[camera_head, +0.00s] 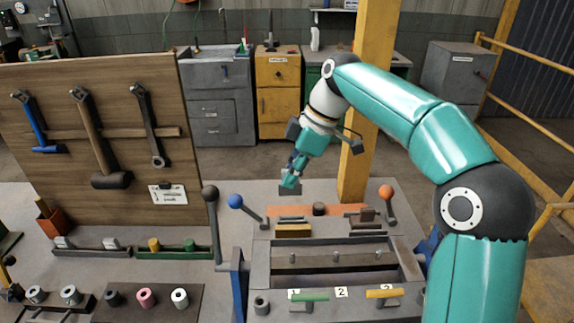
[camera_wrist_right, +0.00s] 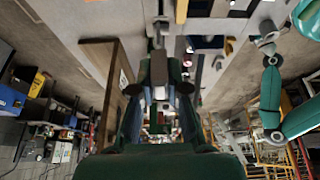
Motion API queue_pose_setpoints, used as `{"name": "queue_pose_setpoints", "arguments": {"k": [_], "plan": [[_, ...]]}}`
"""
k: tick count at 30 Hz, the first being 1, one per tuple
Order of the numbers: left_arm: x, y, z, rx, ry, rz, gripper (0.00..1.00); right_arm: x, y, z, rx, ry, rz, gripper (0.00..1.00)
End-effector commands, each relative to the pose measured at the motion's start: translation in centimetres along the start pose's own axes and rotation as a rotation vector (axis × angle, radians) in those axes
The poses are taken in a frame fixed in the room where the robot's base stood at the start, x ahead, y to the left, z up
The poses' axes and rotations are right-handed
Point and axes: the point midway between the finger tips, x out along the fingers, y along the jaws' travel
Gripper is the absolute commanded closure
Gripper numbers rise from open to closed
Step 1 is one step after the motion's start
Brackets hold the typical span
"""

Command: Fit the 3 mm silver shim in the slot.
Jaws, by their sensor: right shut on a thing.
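My right gripper (camera_head: 290,186) hangs above the bench behind the metal fixture (camera_head: 262,262), pointing down. In the wrist view its fingers (camera_wrist_right: 160,78) are shut on a small silver-grey piece, likely the silver shim (camera_wrist_right: 160,92); its thickness cannot be read. The fixture has a long dark opening and several small pegs across it. Along its front edge a green bar (camera_head: 310,296) lies by label 1 and a yellow bar (camera_head: 384,293) lies near the right label. No bar shows at label 2 (camera_head: 341,292). I cannot tell which gap is the slot. My left gripper does not show.
A blue-knobbed lever (camera_head: 236,201), a black-knobbed lever (camera_head: 210,193) and an orange-knobbed lever (camera_head: 386,191) stand up around the fixture. A yellow post (camera_head: 372,90) rises behind it. A tool board (camera_head: 100,140) stands at left. Coloured rollers lie at front left.

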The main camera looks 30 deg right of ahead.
Motion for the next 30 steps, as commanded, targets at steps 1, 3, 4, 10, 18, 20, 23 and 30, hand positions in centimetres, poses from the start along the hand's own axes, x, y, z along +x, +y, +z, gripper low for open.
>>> {"name": "queue_pose_setpoints", "arguments": {"k": [1,3,4,10,18,20,23,30], "plan": [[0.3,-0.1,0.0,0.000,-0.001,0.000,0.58,0.1,0.0,0.3,0.004,0.000,0.002,1.00],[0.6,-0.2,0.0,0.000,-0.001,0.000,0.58,0.4,-0.1,0.7,0.008,0.000,0.003,1.00],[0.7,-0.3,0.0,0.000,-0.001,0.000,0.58,0.5,-0.1,0.8,0.010,0.000,0.004,1.00],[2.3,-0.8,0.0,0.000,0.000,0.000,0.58,2.0,0.0,1.7,0.015,-0.001,0.005,1.00],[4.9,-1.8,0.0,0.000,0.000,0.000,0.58,4.5,-0.1,2.9,0.017,-0.001,0.005,1.00],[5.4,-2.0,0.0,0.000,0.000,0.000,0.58,5.0,-0.1,3.1,0.017,-0.001,0.005,1.00],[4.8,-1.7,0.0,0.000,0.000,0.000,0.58,4.4,-0.1,2.8,0.017,0.000,0.006,1.00],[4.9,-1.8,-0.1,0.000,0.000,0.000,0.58,4.5,-0.1,2.9,0.017,-0.001,0.006,1.00]]}}
